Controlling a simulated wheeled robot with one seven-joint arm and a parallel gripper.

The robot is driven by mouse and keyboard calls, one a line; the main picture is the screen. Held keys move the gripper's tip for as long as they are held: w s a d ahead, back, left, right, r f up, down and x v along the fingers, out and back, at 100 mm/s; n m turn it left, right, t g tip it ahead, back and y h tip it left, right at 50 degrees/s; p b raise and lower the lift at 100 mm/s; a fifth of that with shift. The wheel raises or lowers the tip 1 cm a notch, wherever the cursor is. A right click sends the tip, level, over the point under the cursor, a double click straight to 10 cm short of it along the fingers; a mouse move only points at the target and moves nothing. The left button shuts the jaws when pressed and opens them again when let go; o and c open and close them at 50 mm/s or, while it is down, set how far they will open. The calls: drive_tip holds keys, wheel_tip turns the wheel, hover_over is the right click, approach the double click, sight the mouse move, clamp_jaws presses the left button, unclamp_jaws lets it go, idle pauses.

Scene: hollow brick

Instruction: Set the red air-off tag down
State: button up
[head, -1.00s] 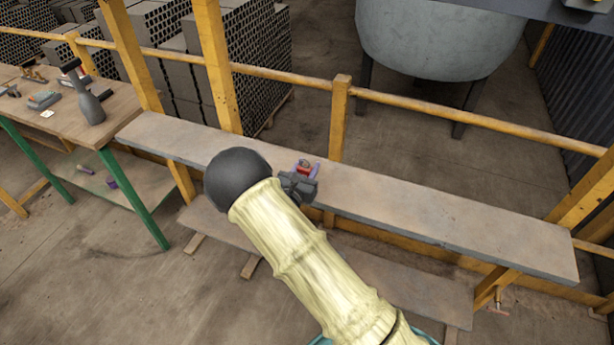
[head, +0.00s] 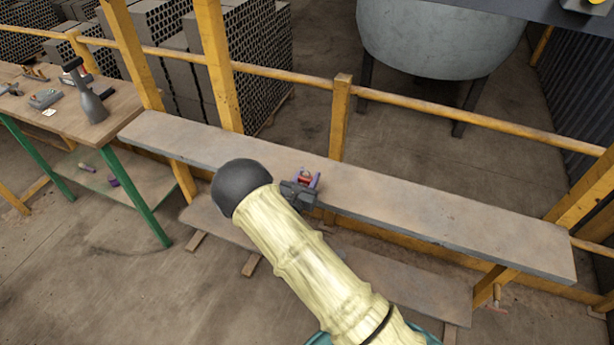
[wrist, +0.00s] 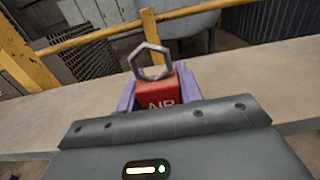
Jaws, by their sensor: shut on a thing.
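The red air-off tag (wrist: 158,97) shows in the wrist view, with part of its white lettering and a grey hexagonal ring (wrist: 150,62) at its top. My gripper (head: 305,182) is shut on the tag, with a purple finger on each side of it. In the head view the tag (head: 306,176) is a small red patch between the fingers, over or in front of the grey plank shelf (head: 430,212). The tag's lower part is hidden behind my gripper's body in the wrist view. I cannot tell whether the tag touches the shelf.
The shelf top is bare on both sides of my gripper. Yellow posts and a rail (head: 440,108) stand behind it. A large grey tank (head: 440,40) stands beyond the rail.

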drive_tip(key=o, duration=1)
drive_tip(key=shift+f, duration=0.1)
drive_tip(key=shift+r, duration=0.2)
drive_tip(key=b+v, duration=0.4)
drive_tip(key=v, duration=0.8)
drive_tip(key=shift+s, duration=0.1)
